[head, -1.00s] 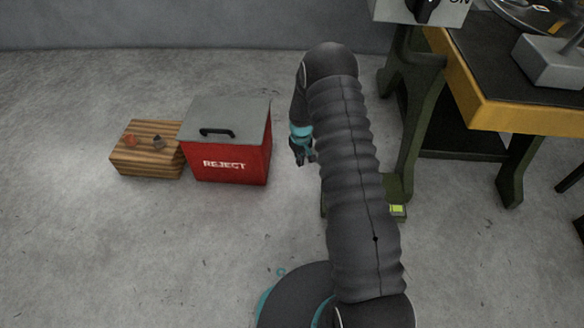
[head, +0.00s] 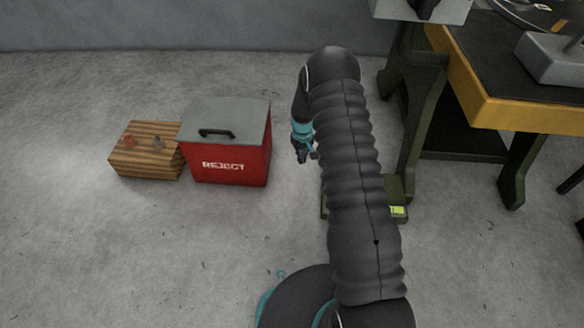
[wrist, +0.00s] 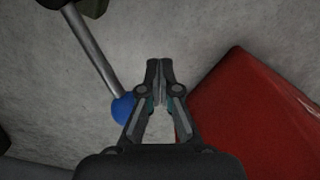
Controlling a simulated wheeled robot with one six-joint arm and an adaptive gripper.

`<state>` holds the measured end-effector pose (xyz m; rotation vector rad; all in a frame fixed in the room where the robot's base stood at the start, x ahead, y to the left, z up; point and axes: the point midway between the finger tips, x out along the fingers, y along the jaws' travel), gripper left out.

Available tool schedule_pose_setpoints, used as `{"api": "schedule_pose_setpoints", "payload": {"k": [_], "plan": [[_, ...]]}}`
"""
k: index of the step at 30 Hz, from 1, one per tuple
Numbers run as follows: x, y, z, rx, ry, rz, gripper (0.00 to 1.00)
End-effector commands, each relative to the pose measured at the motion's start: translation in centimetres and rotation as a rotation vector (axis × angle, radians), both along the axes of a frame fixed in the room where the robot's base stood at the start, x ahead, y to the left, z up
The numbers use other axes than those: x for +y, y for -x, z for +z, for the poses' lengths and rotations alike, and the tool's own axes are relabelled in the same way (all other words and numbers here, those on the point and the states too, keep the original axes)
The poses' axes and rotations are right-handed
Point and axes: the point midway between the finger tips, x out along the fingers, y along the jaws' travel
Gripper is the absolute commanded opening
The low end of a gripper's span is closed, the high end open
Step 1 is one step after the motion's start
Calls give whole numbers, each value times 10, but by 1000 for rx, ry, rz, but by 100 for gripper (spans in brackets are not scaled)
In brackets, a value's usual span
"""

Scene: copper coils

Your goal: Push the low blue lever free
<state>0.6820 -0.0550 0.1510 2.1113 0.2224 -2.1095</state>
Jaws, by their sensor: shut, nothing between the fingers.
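The low lever shows in the wrist view as a grey metal rod (wrist: 92,52) with a round blue knob (wrist: 123,107) at its end. My gripper (wrist: 159,64) is shut and empty. In the wrist view the knob appears just left of the gripper's left finger; I cannot tell whether they touch. In the head view my gripper (head: 303,157) points down between the red box and my arm. The lever is not visible in the head view, where my arm covers that area.
A red REJECT box (head: 228,160) with a grey lid stands left of my gripper, and shows at the right in the wrist view (wrist: 240,105). A striped wooden block (head: 140,168) sits beside it. A dark green machine stand (head: 403,130) and yellow-edged bench (head: 490,110) stand to the right.

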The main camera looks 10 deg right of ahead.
Motion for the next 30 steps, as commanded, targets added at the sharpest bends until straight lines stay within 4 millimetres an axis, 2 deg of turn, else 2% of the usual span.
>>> {"api": "schedule_pose_setpoints", "payload": {"k": [8, 30], "plan": [[4, 6, 4, 0, 0, 0, 0], [4, 6, 65, 0, 0, -1, 0]]}}
